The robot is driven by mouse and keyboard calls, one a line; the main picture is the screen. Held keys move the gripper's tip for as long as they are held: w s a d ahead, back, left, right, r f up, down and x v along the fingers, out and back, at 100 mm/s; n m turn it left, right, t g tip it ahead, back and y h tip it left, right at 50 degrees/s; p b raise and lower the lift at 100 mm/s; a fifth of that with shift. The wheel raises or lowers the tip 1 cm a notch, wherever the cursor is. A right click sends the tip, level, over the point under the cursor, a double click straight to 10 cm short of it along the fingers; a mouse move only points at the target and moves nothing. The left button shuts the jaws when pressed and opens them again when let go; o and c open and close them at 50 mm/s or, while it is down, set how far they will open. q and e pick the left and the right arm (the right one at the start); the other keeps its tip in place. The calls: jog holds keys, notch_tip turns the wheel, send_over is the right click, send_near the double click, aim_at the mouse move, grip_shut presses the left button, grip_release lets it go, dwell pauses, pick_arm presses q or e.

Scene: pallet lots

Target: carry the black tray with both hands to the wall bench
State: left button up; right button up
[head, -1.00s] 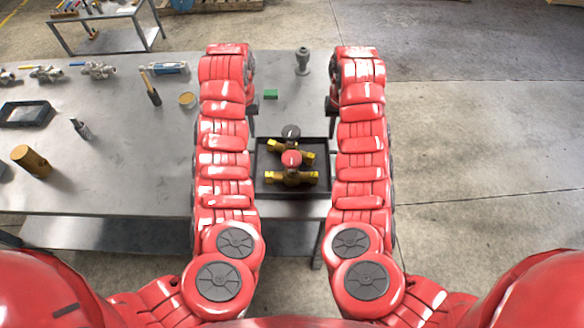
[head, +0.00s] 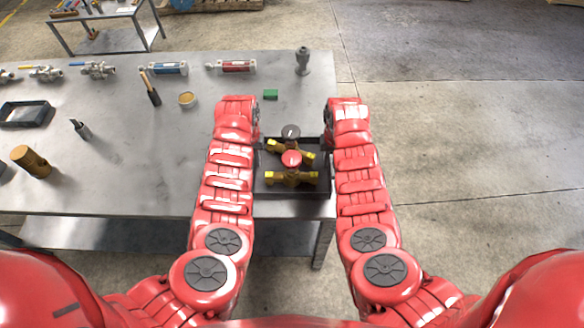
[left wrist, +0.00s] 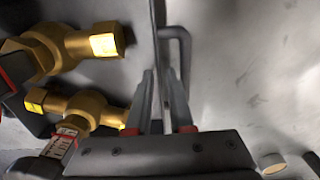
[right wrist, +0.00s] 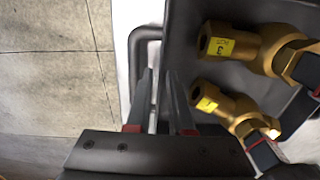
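The black tray (head: 292,195) lies on the near right corner of the steel table, with two brass valves in it. One valve (head: 291,178) has a red round knob, the other (head: 279,146) a dark one. My left gripper (left wrist: 161,85) is at the tray's left side, its fingers apart on either side of the tray wall by a bar handle. My right gripper (right wrist: 158,85) straddles the right wall at its handle in the same way. Gaps show between fingers and wall in both wrist views. In the head view my arms mostly hide the fingers.
The steel table (head: 120,165) holds a hammer (head: 151,90), a green block (head: 270,95), a brass cylinder (head: 30,160), a dark frame-like tray (head: 26,113) and several fittings. Another table (head: 105,18) stands far upper left. The concrete floor on the right is clear.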

pick_arm(q)
jog(key=shift+f, duration=0.75)
pick_arm(e)
jog(key=shift+f, duration=0.75)
pick_arm(q)
grip_shut()
pick_arm(e)
grip_shut()
